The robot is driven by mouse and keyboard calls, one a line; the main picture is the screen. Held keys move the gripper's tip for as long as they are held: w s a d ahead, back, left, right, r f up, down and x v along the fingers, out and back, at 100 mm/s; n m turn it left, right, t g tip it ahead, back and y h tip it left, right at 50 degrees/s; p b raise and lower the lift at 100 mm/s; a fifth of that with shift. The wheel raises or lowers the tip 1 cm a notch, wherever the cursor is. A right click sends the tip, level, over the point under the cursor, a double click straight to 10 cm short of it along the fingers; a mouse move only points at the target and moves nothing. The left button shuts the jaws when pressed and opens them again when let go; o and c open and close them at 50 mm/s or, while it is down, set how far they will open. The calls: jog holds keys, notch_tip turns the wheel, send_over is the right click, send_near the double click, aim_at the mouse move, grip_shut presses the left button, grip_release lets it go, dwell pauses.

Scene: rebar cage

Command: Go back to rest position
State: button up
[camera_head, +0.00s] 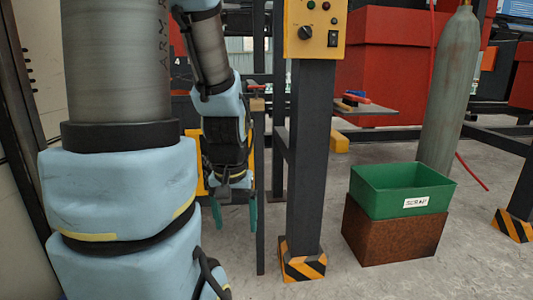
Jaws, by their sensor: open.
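My arm fills the left of the head view, with light blue covers and grey links. It bends over and hangs down, and my gripper (236,215) is at its lower end with the fingers pointing at the floor. The green fingers are apart and nothing shows between them. My gripper hangs left of the dark post and clear of the floor. No rebar cage can be made out.
A dark post (310,160) with a yellow control box (316,30) stands just right of my gripper. A green scrap bin (385,205) sits on a rusty block (375,238) at right. A gas cylinder (449,100) stands behind it. Bare floor lies between post and block.

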notch_tip(320, 180, up, 24)
jog(key=p, duration=2.2)
jog(key=shift+f, duration=0.2)
jog(key=shift+w, duration=0.1)
